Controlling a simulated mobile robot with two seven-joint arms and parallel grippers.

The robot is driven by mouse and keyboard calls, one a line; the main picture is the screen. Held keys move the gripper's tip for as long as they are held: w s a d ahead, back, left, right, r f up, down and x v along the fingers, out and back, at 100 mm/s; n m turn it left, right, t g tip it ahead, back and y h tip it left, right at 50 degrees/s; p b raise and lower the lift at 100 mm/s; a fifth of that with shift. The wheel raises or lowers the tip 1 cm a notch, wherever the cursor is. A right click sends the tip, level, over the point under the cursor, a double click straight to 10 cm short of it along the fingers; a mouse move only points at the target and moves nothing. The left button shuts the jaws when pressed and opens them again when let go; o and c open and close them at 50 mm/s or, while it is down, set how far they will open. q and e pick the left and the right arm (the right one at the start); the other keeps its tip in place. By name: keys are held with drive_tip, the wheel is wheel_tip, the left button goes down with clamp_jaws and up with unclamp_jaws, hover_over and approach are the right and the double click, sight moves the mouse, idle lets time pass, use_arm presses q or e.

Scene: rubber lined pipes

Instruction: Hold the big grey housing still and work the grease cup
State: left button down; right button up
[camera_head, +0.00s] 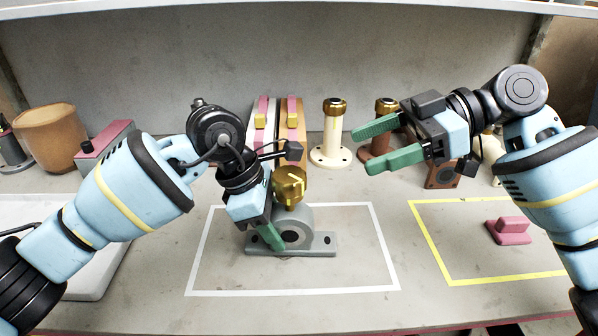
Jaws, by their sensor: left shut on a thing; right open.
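The big grey housing (322,242) stands on the table inside a white taped rectangle. It has a flat base and a round dark bore at the front. The brass grease cup (290,184) sits on top of it. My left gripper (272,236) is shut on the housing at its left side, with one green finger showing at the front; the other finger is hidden. My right gripper (372,146) is open and empty, raised to the right of the cup and apart from it, its green fingers pointing left.
A pink block (509,230) lies in a yellow taped area (432,240) at right. Behind stand a cream post with brass top (331,140), a similar brown post (384,110) and pink-and-yellow pieces (261,116). A brown pot (50,137) and red box (104,143) are at left.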

sight(299, 174)
drive_tip(key=shift+a, duration=0.1)
drive_tip(key=x, duration=1.1)
drive_tip(key=shift+a+f, duration=0.25)
drive_tip(key=shift+a, duration=0.1)
drive_tip(key=c, duration=1)
